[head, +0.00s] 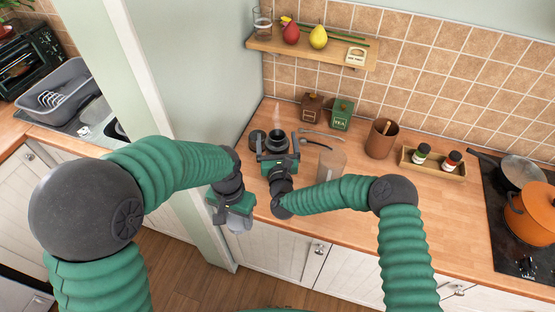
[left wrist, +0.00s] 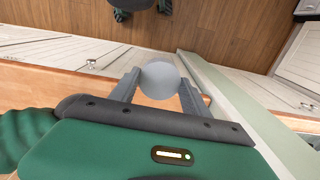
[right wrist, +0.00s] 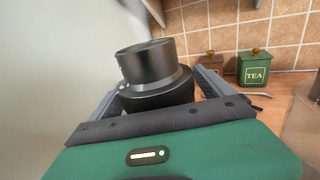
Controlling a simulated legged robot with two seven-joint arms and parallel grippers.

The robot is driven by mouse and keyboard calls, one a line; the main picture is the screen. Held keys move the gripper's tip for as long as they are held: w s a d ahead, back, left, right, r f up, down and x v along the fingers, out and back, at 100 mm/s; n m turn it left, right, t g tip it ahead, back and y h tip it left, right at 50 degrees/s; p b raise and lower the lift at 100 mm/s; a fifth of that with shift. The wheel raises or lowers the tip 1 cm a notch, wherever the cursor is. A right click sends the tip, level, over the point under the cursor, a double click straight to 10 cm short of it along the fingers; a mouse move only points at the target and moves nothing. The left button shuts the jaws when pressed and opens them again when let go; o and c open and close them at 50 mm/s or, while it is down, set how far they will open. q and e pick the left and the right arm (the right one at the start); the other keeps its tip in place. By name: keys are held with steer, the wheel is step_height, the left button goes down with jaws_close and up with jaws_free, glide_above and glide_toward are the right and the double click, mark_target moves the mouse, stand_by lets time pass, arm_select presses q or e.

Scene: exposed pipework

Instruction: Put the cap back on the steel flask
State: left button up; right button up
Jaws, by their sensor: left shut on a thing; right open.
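My left gripper (head: 235,215) is shut on a pale grey rounded cap (left wrist: 160,80), held out over the counter's front left corner, above the floor. The cap also shows below the jaws in the head view (head: 240,225). The dark steel flask (right wrist: 153,75) stands upright on the counter with its narrower neck uncovered; steam rises from it. It also shows in the head view (head: 278,135). My right gripper (head: 277,146) is open, with its fingers on either side of the flask. Whether they touch it I cannot tell. The flask's lower part is hidden by my gripper.
A dark round container (head: 257,139) stands left of the flask. Behind are a brown canister (head: 312,107) and a green TEA canister (head: 341,114). A translucent vessel (head: 331,160) and spoons are to the right. A shelf (head: 310,50) hangs above; a wall borders the left.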

steer(key=shift+c, duration=0.3)
arm_select(q)
steer(key=shift+a, duration=0.1)
arm_select(e)
steer(key=shift+a, duration=0.1)
steer(key=c, duration=0.5)
jaws_close()
steer(key=shift+r, duration=0.15)
